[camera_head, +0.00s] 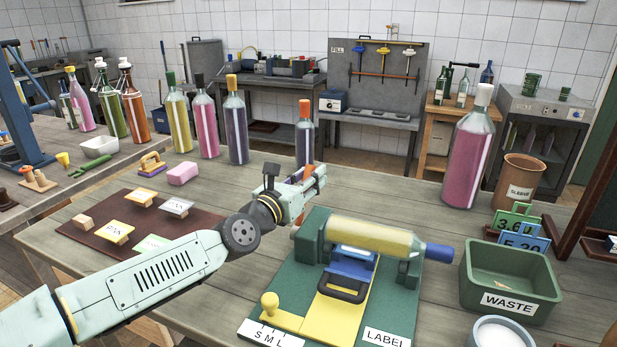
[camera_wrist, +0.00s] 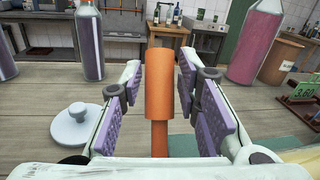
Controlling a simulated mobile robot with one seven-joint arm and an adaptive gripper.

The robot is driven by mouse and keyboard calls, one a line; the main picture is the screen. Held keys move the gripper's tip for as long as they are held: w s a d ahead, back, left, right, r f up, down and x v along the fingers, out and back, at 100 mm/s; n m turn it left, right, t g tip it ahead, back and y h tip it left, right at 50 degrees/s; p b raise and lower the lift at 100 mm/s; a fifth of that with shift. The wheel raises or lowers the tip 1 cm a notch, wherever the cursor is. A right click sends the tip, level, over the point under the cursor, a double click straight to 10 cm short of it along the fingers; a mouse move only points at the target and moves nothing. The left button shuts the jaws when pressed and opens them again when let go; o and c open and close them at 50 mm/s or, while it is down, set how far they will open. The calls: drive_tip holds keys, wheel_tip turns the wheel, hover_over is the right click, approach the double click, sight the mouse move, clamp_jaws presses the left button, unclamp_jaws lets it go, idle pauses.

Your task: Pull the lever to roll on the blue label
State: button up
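The labelling machine has a green base (camera_head: 395,310) and holds a pale yellow bottle (camera_head: 370,238) on its side, blue cap to the right. A blue block (camera_head: 350,262) sits under the bottle; whether it bears the blue label is unclear. The lever has an orange grip (camera_wrist: 160,85) on a thinner orange stem; in the head view its top (camera_head: 308,172) shows at my gripper (camera_head: 305,182). In the wrist view my gripper (camera_wrist: 160,90) is open, its purple pads on either side of the orange grip with narrow gaps. The lever's lower part is mostly hidden by my arm.
A yellow slide (camera_head: 330,312) with a dark handle lies at the machine's front. A green waste bin (camera_head: 508,285) and number signs (camera_head: 522,240) stand to the right. A tall pink bottle (camera_head: 466,160) and a dark orange-capped bottle (camera_head: 305,138) stand behind. Stamps on a brown board (camera_head: 90,215) are left.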

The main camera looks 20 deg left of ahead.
clamp_jaws()
idle(0.4)
